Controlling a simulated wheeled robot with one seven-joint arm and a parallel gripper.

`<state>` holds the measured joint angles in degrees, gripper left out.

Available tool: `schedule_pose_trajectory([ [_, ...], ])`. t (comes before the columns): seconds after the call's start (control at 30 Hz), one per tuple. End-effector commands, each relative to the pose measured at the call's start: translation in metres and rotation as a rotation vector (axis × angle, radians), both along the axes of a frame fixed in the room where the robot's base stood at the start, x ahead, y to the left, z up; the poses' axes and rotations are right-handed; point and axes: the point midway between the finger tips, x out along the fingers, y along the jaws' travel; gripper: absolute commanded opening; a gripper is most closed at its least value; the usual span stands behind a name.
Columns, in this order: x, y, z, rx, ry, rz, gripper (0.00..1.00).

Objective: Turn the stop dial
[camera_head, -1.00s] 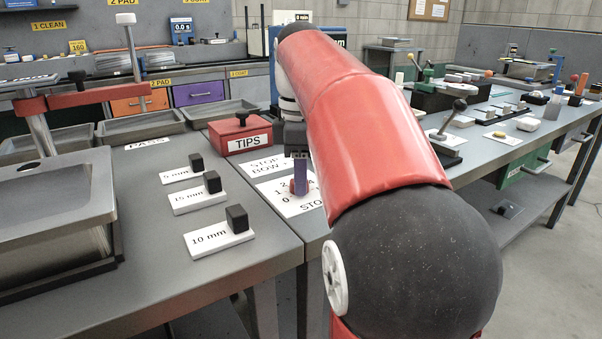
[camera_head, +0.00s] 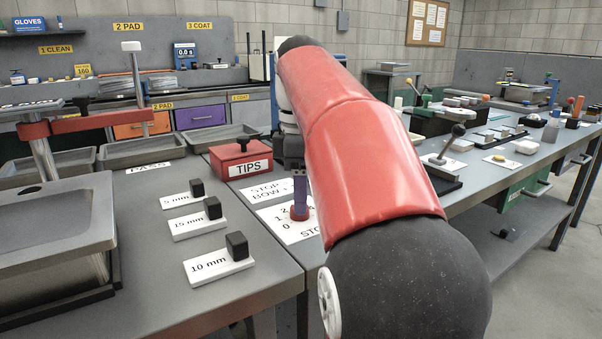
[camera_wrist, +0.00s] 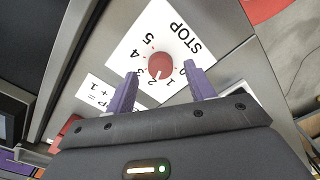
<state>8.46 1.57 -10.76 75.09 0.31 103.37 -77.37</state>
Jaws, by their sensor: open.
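The stop dial is a round red knob (camera_wrist: 162,66) on a white plate (camera_wrist: 185,22) marked STOP and numbered. In the wrist view, a small pale mark on the knob's lower side faces the 2 area; its exact setting is unclear. In the head view, my gripper (camera_head: 300,190) points down just above the knob. No contact shows.
A red TIPS box (camera_head: 240,160) stands behind the plate. Labelled spacers of 5 mm, 15 mm and 10 mm (camera_head: 222,262) lie to the left. My arm hides the bench right of the plate.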

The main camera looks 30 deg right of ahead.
Motion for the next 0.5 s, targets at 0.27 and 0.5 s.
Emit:
schedule_pose_trajectory([
  [0.27,0.001,0.000,0.042,-0.001,-0.002,-0.001,0.54],
  [0.5,0.000,0.000,0.055,0.001,0.001,0.000,0.54],
])
